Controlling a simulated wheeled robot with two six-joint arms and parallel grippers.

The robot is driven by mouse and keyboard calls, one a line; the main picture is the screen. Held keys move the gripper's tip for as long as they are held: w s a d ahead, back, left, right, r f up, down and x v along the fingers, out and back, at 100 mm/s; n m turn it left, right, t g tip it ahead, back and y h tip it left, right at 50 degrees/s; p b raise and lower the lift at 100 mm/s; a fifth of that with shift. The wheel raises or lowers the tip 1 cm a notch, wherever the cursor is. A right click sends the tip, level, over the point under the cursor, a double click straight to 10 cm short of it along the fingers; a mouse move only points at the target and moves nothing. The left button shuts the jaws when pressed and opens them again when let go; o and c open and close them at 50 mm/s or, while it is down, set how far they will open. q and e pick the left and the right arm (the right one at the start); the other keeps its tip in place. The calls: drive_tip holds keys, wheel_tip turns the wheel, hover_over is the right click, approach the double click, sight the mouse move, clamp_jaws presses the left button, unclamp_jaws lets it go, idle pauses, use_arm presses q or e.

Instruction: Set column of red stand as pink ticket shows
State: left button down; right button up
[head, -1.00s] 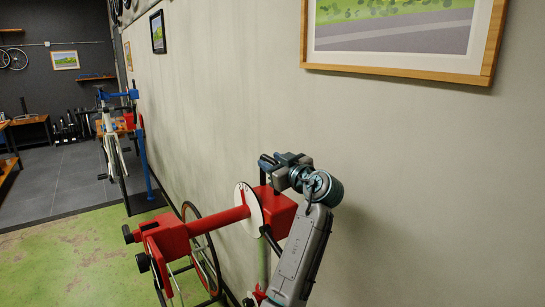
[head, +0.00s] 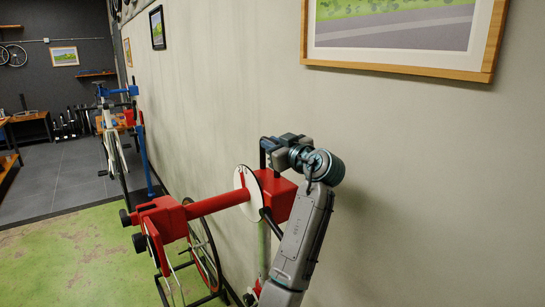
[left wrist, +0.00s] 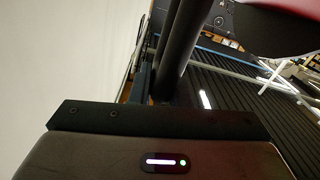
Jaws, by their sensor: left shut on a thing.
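The red stand (head: 275,194) is beside the wall in the head view. Its red arm (head: 218,203) runs left from a white disc (head: 247,190) to a red clamp head (head: 165,222). A pale column (head: 262,248) shows below its red block. My left gripper (head: 268,150) is at a dark upright piece with light marks just above the block, and is shut on it. Part of the grip is hidden by the gripper itself. In the left wrist view, dark tubes (left wrist: 181,45) rise ahead of the gripper body. The pink ticket and my right gripper are not in view.
The wall (head: 420,180) is close behind the stand, with a framed picture (head: 400,35) above. A blue stand with a white bicycle (head: 112,140) is further back. Green floor (head: 60,260) is clear at left.

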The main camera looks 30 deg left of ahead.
use_arm(q)
drive_tip(key=shift+r, duration=0.55)
drive_tip(key=c, duration=1.4)
unclamp_jaws()
drive_tip(key=shift+o, duration=0.2)
drive_tip(key=shift+d+f, duration=0.15)
drive_tip(key=shift+s+d+f+b, duration=0.1)
drive_tip(key=shift+d+b, duration=0.15)
drive_tip(key=shift+b, duration=0.15)
drive_tip(key=b+v, duration=0.4)
drive_tip(key=v, duration=0.4)
drive_tip(key=shift+s+d, duration=0.15)
drive_tip(key=shift+d, duration=0.2)
drive_tip(key=shift+s+d+b, duration=0.35)
drive_tip(key=shift+d+b, duration=0.05)
drive_tip(key=shift+d, duration=0.2)
